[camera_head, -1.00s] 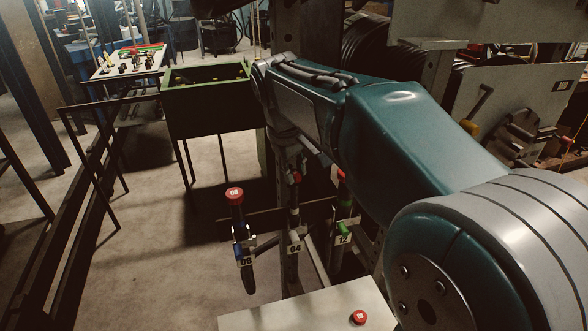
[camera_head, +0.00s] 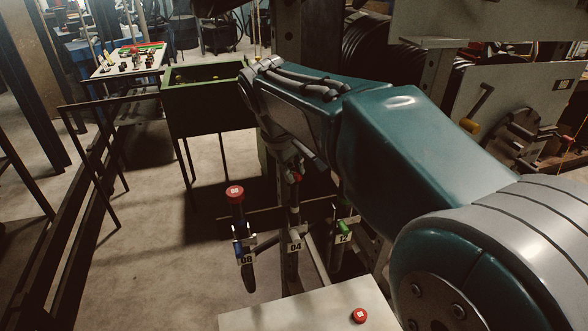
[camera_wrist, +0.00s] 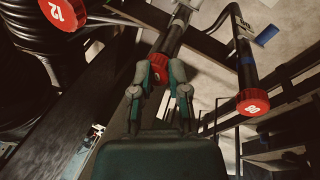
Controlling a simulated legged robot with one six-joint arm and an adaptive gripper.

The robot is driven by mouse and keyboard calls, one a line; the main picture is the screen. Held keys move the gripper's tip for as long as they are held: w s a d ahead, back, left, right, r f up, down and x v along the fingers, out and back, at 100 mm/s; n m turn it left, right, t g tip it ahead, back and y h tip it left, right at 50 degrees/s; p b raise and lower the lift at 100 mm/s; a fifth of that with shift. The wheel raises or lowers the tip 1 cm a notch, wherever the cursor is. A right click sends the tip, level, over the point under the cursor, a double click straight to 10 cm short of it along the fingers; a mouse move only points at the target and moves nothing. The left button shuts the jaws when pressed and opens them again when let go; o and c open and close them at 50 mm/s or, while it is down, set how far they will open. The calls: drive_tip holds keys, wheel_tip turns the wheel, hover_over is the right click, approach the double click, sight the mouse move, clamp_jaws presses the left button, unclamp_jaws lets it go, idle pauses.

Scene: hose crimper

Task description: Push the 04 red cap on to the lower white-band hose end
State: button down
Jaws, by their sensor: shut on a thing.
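The red 04 cap (camera_wrist: 158,66) sits between my gripper's fingertips (camera_wrist: 159,73) in the wrist view, its number partly hidden. It lines up with the end of the middle hose (camera_wrist: 176,30); I cannot tell how far it is seated. In the head view a bit of red (camera_head: 297,178) shows at the top of the dark hose tagged 04 (camera_head: 295,246), just below my wrist. My gripper is shut on the cap.
The hose tagged 08 stands left with its red cap (camera_head: 235,194), also in the wrist view (camera_wrist: 252,104). A red 12 cap (camera_wrist: 64,12) is at upper left there. Hose 12 has a green band (camera_head: 344,229). A loose red cap (camera_head: 360,315) lies on a white table (camera_head: 285,311).

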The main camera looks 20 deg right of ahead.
drive_tip(key=shift+a, duration=0.1)
idle(0.4)
drive_tip(key=shift+f, duration=1.05)
drive_tip(key=c, duration=0.6)
unclamp_jaws()
drive_tip(key=shift+c, duration=0.2)
drive_tip(key=v, duration=1.1)
drive_tip(key=shift+r, duration=0.4)
drive_tip(key=shift+s, duration=0.1)
